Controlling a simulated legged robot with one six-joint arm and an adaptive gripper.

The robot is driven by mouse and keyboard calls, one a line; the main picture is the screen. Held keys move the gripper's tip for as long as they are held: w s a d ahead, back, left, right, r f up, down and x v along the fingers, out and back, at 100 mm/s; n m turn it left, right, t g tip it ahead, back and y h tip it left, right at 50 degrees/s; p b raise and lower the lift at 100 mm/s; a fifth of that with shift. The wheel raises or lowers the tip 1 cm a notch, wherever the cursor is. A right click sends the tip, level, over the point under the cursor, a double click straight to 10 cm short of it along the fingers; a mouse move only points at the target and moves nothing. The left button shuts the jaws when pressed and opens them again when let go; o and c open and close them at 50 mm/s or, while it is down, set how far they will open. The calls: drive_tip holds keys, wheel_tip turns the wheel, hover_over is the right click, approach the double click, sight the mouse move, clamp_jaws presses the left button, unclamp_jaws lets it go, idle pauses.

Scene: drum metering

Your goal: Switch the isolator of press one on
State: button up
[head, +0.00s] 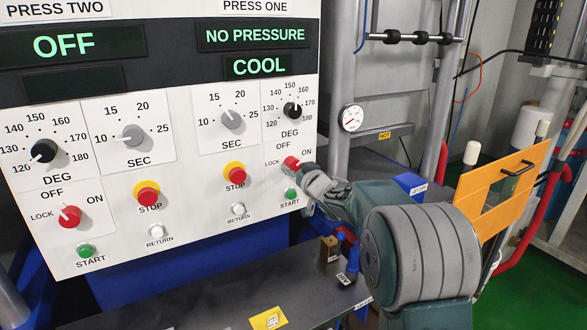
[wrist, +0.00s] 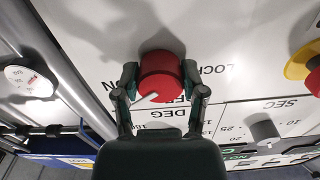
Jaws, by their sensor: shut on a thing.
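The red isolator knob of press one (head: 291,162) sits on the white panel below OFF and right of LOCK in the head view. My gripper (head: 303,168) reaches it from the right. In the wrist view the red knob (wrist: 160,72) is between the two fingers of my gripper (wrist: 161,92), which are shut on its sides. Its white mark points down and left there, on the side away from LOCK.
Close below the knob is the green START button (head: 291,195). To the left are the red STOP button (head: 235,176) and white RETURN button (head: 238,208). The DEG dial (head: 292,110) is just above. Press two's red isolator (head: 70,215) is far left.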

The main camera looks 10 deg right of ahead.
drive_tip(key=shift+f+m, duration=0.4)
drive_tip(key=shift+m, duration=0.8)
drive_tip(key=o, duration=1.1)
drive_tip(key=shift+o, duration=0.2)
drive_tip(key=shift+r, duration=0.15)
drive_tip(key=shift+r, duration=0.1)
drive_tip(key=v, duration=1.2)
